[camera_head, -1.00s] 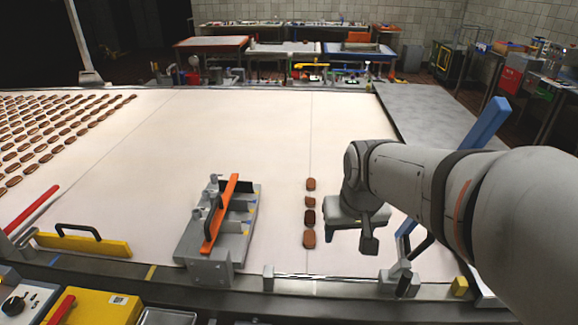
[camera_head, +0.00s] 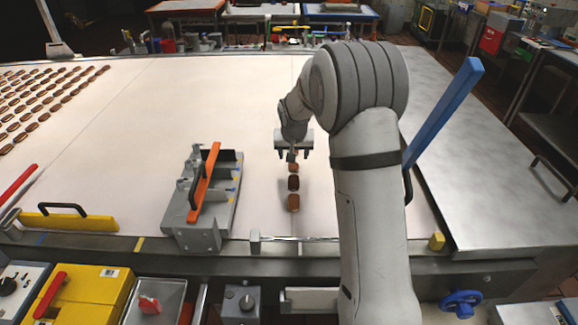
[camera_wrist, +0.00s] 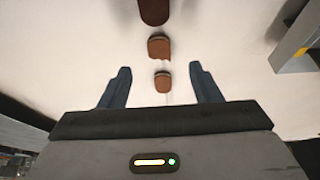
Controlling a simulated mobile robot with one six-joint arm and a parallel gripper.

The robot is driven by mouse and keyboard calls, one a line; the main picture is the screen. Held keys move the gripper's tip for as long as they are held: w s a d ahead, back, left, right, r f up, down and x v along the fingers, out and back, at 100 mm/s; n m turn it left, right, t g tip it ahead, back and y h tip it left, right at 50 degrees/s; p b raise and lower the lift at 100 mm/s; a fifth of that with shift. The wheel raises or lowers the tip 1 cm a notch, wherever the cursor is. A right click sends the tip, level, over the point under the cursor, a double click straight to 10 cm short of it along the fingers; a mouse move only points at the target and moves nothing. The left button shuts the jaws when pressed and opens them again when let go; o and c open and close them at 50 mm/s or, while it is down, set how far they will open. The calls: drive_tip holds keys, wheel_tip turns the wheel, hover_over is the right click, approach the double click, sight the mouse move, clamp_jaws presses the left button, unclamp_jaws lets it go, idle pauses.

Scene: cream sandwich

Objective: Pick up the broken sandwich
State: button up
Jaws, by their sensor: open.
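Brown sandwiches lie in a line on the pale belt. In the wrist view, the middle sandwich (camera_wrist: 159,46) has a ragged, notched lower edge and looks like the broken one; it appears to match the farthest visible sandwich (camera_head: 293,167) in the head view. A smaller-looking sandwich (camera_wrist: 163,81) shows between my fingers, and a third sandwich (camera_wrist: 154,10) is cut off at the top. My gripper (camera_wrist: 161,68) is open and empty above the line, its fingers on either side. In the head view my gripper (camera_head: 293,150) hides the line's far end.
A grey fixture with an orange bar (camera_head: 206,182) stands left of the line. Rows of sandwiches (camera_head: 40,105) lie at the far left. A yellow guard (camera_head: 68,222) sits on the belt's front edge. A blue bar (camera_head: 443,112) rises at right. The belt between is clear.

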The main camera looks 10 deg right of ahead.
sight(293, 166)
drive_tip(key=p+x, duration=0.2)
drive_tip(key=x, duration=0.5)
drive_tip(key=shift+c, duration=0.6)
drive_tip(key=c, duration=0.9)
